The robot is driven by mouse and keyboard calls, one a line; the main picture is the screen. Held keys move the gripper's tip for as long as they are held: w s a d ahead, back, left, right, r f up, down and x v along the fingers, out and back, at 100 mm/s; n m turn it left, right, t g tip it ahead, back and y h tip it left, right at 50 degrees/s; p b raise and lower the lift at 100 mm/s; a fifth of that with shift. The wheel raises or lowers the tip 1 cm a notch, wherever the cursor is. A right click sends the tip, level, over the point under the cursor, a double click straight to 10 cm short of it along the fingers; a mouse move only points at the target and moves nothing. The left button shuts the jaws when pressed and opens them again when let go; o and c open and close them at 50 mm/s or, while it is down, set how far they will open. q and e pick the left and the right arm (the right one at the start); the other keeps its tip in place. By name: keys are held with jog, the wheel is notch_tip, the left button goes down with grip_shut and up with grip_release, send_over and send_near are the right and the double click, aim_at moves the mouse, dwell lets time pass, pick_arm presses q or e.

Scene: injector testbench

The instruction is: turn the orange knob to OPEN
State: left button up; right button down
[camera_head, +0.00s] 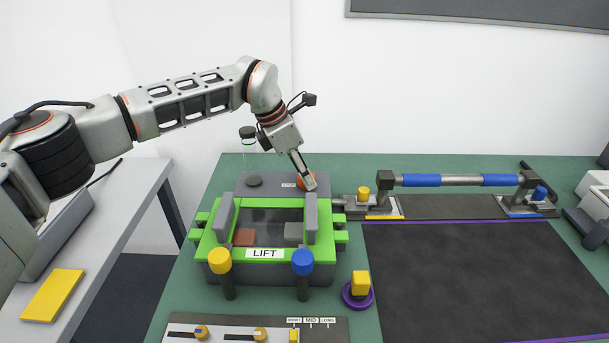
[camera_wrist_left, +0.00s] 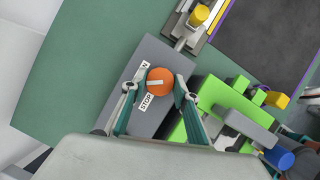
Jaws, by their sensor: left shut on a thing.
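The orange knob (camera_wrist_left: 160,81) sits on top of a grey box (camera_wrist_left: 150,54). In the wrist view my left gripper (camera_wrist_left: 157,88) has one finger on each side of the knob and is shut on it. A white line crosses the knob's top. A STOP label (camera_wrist_left: 146,103) lies beside the knob, and another label (camera_wrist_left: 145,68) above it is partly hidden, with only an N readable. In the head view my left gripper (camera_head: 308,182) reaches down from above and covers most of the orange knob (camera_head: 300,181). My right gripper is not in view.
A green LIFT frame (camera_head: 265,254) with yellow and blue knobs stands in front of the grey box. A blue-and-silver bar (camera_head: 450,180) stands to the right, behind a dark mat (camera_head: 490,270). A yellow block (camera_head: 361,283) is at front.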

pick_arm(q)
jog(key=shift+w+f+m+g+b, duration=0.15)
jog(key=shift+f+m+g+b, duration=0.45)
jog(key=shift+m, duration=0.4)
jog(key=shift+m+b, duration=0.8)
jog(key=shift+b, duration=0.2)
jog(key=shift+m+g+b, duration=0.3)
jog(key=shift+m+b, duration=0.4)
jog(key=shift+b, duration=0.1)
jog(key=shift+m+g+b, duration=0.3)
jog(key=shift+r+m+b, duration=0.35)
jog(key=shift+m+b, duration=0.35)
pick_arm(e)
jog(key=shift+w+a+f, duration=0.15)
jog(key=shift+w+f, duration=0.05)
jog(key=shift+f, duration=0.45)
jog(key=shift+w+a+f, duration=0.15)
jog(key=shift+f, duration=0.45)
pick_arm(q)
jog(key=shift+r, duration=0.15)
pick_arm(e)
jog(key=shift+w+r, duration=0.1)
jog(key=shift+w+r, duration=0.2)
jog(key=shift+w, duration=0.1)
